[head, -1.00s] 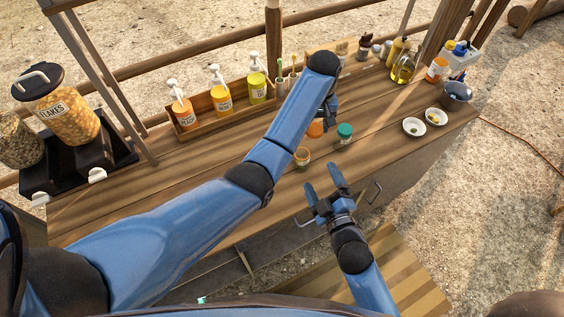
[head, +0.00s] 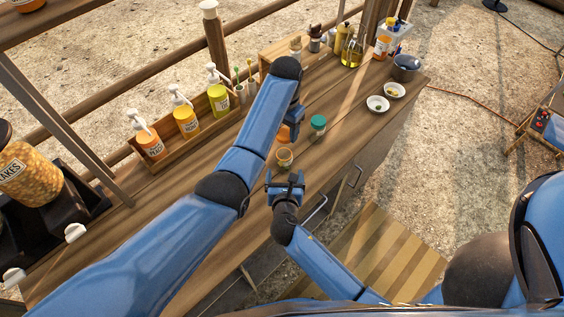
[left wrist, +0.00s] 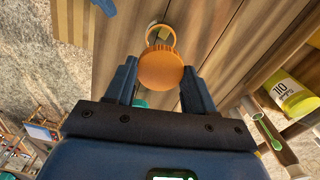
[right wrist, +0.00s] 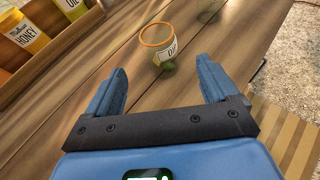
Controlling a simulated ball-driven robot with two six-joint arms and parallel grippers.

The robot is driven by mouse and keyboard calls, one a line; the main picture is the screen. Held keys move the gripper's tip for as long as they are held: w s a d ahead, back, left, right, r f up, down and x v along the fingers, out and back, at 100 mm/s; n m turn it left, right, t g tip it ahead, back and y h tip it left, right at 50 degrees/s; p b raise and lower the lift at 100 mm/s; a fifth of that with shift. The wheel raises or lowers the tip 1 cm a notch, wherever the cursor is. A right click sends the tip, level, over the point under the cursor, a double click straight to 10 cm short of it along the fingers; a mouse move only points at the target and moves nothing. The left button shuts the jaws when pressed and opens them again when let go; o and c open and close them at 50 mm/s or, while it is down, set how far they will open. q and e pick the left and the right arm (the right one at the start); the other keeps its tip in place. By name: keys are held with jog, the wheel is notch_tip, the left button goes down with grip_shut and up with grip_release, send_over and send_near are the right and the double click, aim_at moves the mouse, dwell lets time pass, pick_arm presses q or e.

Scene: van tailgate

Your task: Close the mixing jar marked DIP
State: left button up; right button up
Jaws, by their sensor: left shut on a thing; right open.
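The open mixing jar (head: 284,158) stands upright on the wooden counter. In the right wrist view the jar (right wrist: 158,52) has an orange rim, a partly visible label starting with D, and something green at its base. My left gripper (head: 292,122) is shut on an orange lid (head: 285,133), held above the counter behind the jar. In the left wrist view the lid (left wrist: 161,68) sits between the fingers, and the jar's rim (left wrist: 161,28) shows beyond it. My right gripper (right wrist: 160,88) is open and empty in front of the jar, its fingers pointing toward it.
A teal-lidded jar (head: 317,124) stands close by on the right. Two small white bowls (head: 377,104) and a dark pot (head: 405,66) are farther right. A wooden tray (head: 187,133) of pump bottles lines the back edge. Door handles (head: 316,211) stick out below the front edge.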

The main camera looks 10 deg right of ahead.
aim_at(284, 154)
pick_arm(q)
jog(key=shift+d, duration=0.15)
pick_arm(e)
jog(key=shift+d, duration=0.2)
pick_arm(q)
jog(key=shift+a, duration=0.35)
pick_arm(e)
jog(key=shift+a, duration=0.35)
jog(key=shift+w, duration=0.15)
pick_arm(q)
jog(key=shift+d, duration=0.15)
pick_arm(e)
jog(key=shift+w+d+f, duration=0.15)
jog(key=shift+w+d, duration=0.05)
jog(key=x, duration=1.1)
jog(key=shift+w+f, duration=0.1)
jog(key=shift+w, duration=0.05)
jog(key=c, duration=1.5)
pick_arm(q)
jog(key=shift+f, duration=2.5)
